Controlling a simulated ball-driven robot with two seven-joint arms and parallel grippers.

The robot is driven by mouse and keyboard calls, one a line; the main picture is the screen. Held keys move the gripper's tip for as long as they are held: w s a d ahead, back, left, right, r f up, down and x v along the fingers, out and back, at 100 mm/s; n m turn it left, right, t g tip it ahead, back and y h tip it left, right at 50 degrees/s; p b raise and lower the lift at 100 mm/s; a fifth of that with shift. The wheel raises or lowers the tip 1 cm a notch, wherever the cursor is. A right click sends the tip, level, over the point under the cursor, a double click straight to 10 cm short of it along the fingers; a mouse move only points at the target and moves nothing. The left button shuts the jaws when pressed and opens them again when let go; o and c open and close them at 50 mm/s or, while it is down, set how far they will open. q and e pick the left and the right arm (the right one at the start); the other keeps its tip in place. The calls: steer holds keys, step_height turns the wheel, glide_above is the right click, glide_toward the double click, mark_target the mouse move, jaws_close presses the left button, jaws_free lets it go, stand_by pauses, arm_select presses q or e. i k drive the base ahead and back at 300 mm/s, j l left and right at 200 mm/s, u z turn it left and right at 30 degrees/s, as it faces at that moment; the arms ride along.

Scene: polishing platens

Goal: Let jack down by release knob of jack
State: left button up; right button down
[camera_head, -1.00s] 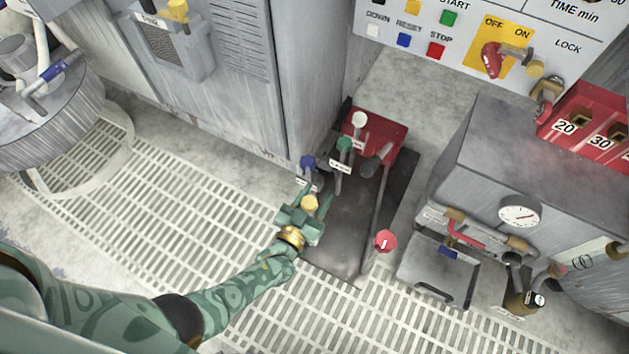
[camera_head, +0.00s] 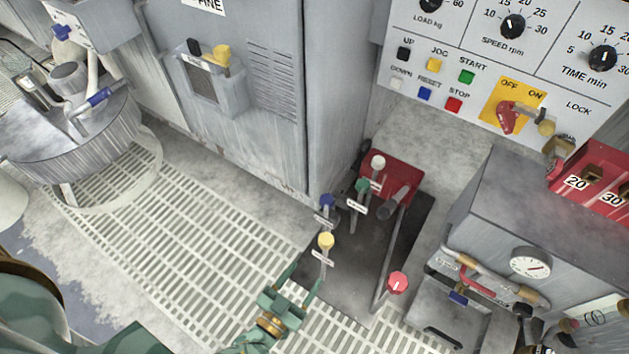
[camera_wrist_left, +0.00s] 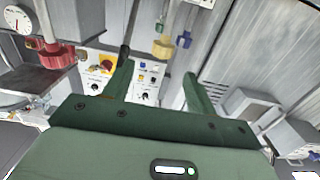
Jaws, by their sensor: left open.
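The jack has a red body (camera_head: 400,172) on a dark base plate (camera_head: 345,285), standing on the floor. Slim stems with white (camera_head: 378,162), green (camera_head: 362,186), blue (camera_head: 327,201) and yellow (camera_head: 326,241) knobs rise beside it, each with a small label too small to read. A red knob (camera_head: 398,283) stands at the near right end of a grey bar. I cannot tell which is the release knob. My left gripper (camera_head: 305,276) is open and empty, just short of the yellow knob. The left wrist view shows the yellow knob (camera_wrist_left: 163,46) beyond the fingers and the red knob (camera_wrist_left: 57,56) to the left.
A grey cabinet (camera_head: 270,140) stands behind the jack on the left. A grey machine box (camera_head: 530,205) with a gauge (camera_head: 530,262) stands to the right. A control panel (camera_head: 470,60) is at the back. Pale floor grating (camera_head: 200,240) lies open to the left.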

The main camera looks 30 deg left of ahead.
mark_target(396, 282)
steer(key=k, duration=1)
